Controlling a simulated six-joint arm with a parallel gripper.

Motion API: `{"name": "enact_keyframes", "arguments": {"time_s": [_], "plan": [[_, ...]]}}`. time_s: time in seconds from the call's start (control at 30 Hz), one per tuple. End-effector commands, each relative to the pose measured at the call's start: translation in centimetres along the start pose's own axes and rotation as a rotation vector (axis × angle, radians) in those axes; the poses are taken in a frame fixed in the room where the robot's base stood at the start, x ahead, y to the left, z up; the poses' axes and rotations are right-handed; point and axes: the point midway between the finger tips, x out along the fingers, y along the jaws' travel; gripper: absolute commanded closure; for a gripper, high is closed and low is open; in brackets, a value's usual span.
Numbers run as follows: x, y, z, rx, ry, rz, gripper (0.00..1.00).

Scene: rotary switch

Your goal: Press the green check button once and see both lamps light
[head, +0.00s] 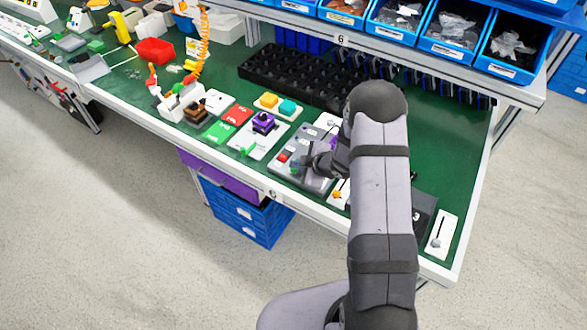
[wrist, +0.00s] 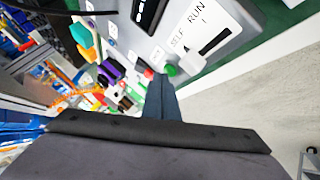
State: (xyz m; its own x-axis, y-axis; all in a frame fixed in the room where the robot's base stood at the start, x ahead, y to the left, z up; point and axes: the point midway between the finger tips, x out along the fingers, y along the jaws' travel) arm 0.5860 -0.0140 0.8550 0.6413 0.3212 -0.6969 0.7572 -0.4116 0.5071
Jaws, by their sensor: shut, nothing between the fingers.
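A grey control panel (head: 314,183) lies on the green bench, partly hidden by my arm. It also fills the top of the wrist view (wrist: 135,40). The green button (wrist: 171,69) shows right at the tips of my gripper (wrist: 160,78); I cannot tell whether they touch it or press it. My gripper is shut and empty, pointing down at the panel's front part in the head view (head: 308,167). A black rotary switch (wrist: 216,40) sits beside the labels SELF and RUN. A red part (head: 283,157) is on the panel's left. I cannot make out whether any lamp is lit.
Left of the panel are a purple knob on a white plate (head: 262,123), red and green cards and orange and teal blocks (head: 278,103). A black tray (head: 295,82) lies behind. A white plate with a slider (head: 440,235) is at the right. The front bench edge is close.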

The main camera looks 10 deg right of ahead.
Motion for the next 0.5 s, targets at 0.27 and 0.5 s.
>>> {"name": "enact_keyframes", "arguments": {"time_s": [0.27, 0.5], "plan": [[0.26, -0.18, 0.19, 0.0, 0.0, 0.0, 1.0], [0.41, -0.31, 0.32, 0.0, 0.0, 0.0, 1.0]]}}
